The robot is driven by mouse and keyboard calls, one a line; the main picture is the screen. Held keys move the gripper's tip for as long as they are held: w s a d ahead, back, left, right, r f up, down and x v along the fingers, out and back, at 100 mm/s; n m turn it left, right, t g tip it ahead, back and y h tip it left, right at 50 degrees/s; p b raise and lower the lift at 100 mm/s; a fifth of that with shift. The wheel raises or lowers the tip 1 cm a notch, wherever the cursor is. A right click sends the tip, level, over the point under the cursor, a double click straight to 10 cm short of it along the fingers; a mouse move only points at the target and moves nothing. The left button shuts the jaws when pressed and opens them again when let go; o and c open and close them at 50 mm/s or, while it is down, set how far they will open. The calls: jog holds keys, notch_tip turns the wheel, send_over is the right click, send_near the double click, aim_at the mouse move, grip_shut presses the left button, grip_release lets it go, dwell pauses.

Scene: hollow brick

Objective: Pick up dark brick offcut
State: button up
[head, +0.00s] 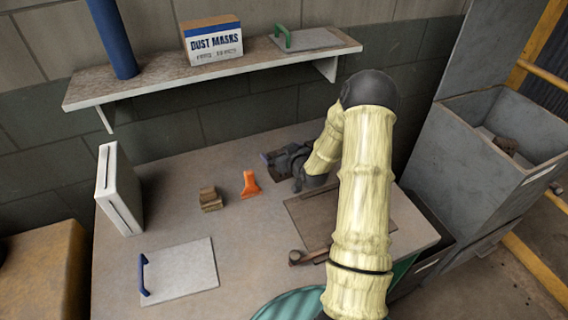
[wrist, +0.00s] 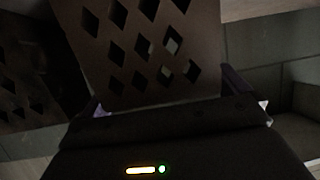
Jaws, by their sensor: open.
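A dark brown brick piece with rows of diamond-shaped holes (wrist: 130,50) fills the upper middle of the wrist view. It lies between and beyond the two fingers of my gripper (wrist: 165,92), which are apart. I cannot tell whether either finger touches it. In the head view my gripper (head: 279,160) is low at the back of the workbench. Dark brown shows beneath it (head: 280,174), mostly hidden by the gripper and wrist.
On the workbench (head: 240,240) are a tan brick piece (head: 210,199), an orange object (head: 250,185), a blue-handled plate (head: 185,270), a white case (head: 120,190), a brown board (head: 308,222) and a hammer-like tool (head: 310,257). A shelf (head: 160,84) overhangs the back. A grey bin (head: 500,190) stands right.

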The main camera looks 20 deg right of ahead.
jog(key=shift+r, duration=0.1)
jog(key=c, duration=1)
notch_tip(320, 180, up, 10)
jog(key=shift+b, duration=0.45)
